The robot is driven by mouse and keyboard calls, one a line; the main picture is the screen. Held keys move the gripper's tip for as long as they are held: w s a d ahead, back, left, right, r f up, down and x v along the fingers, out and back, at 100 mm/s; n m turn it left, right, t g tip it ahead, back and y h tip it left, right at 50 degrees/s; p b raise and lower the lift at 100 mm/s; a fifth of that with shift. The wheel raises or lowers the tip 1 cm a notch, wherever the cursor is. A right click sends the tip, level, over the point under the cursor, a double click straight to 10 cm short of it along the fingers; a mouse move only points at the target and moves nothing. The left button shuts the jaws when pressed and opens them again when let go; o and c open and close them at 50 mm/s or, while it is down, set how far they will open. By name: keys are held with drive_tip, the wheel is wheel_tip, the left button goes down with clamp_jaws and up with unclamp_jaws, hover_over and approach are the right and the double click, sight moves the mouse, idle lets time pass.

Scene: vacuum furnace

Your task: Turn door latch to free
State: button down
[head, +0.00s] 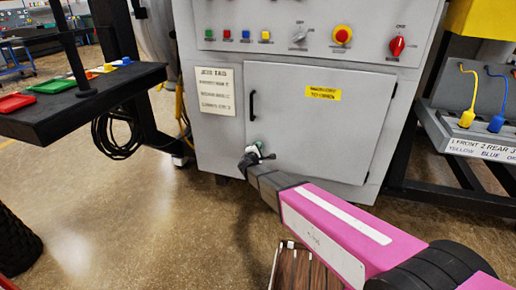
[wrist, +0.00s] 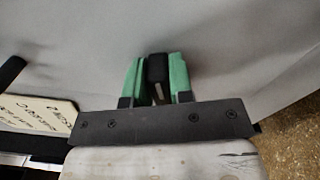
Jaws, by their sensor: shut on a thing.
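The door latch (wrist: 157,70) shows in the wrist view as a small dark block on the grey cabinet face. My gripper (wrist: 158,78) is shut on it, with one green finger on each side. In the head view my gripper (head: 256,152) is at the lower left of the grey cabinet door (head: 325,120), below its black vertical handle (head: 252,105). The latch is mostly hidden there by the fingers, and its turned angle cannot be told. The door looks closed.
Above the door is a control panel with a red emergency button (head: 342,35) and a red switch (head: 397,46). A black table (head: 120,90) with coloured trays stands at left. The floor at lower left is mostly clear.

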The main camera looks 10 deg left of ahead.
drive_tip(key=shift+f+m, duration=0.2)
drive_tip(key=shift+m, duration=1)
drive_tip(key=shift+d, duration=0.1)
drive_tip(key=c, duration=1)
unclamp_jaws()
drive_tip(key=s, duration=1)
drive_tip(key=shift+s+a, duration=0.4)
drive_tip(key=shift+a, duration=0.05)
